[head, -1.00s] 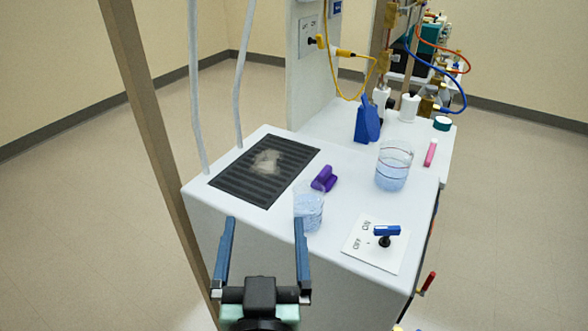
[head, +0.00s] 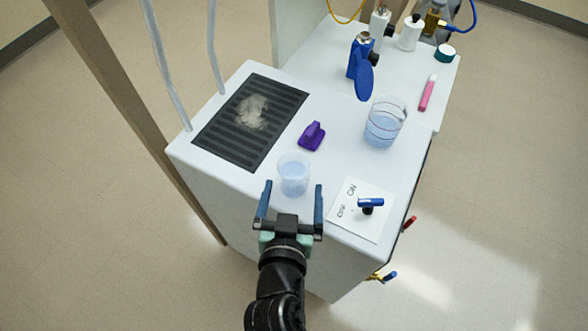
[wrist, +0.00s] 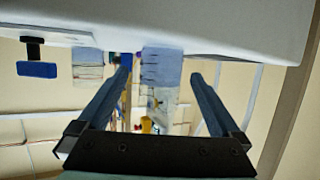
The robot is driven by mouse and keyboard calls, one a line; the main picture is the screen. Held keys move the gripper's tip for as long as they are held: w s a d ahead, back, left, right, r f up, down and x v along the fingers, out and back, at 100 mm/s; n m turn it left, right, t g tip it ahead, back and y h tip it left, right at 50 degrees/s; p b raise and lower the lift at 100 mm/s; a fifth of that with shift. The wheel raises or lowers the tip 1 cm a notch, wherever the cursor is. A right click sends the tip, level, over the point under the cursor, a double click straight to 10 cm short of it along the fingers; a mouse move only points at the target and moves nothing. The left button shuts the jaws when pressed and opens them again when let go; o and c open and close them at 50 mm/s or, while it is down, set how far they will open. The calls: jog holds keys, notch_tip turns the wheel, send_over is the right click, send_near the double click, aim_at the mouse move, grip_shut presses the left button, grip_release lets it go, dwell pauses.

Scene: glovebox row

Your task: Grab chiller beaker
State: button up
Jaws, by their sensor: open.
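Two clear beakers with pale blue contents stand on the white bench; no label tells which is the chiller beaker. The smaller near beaker (head: 294,174) is close to the front edge. The larger beaker (head: 384,124) stands farther back and right. My gripper (head: 293,188) is open and empty at the front edge, its two blue fingers pointing at the near beaker. In the wrist view, which is upside down, the near beaker (wrist: 161,68) shows between the fingers, apart from both. The larger beaker (wrist: 88,65) shows to the left there.
A purple object (head: 312,136) lies just behind the near beaker. An ON/OFF plate with a blue-handled valve (head: 371,203) is at right. A dark grille (head: 225,140) is at left. A blue bottle (head: 361,58) and pink marker (head: 428,94) are farther back.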

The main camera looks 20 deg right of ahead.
aim_at(295, 168)
jog(key=shift+p+x, duration=0.45)
jog(key=shift+x, duration=3.25)
jog(key=shift+a+r, duration=0.1)
jog(key=shift+r, duration=0.05)
jog(key=c, duration=1.4)
jog(key=shift+c, duration=0.2)
jog(key=shift+w+r, duration=0.1)
jog(key=shift+r, duration=0.05)
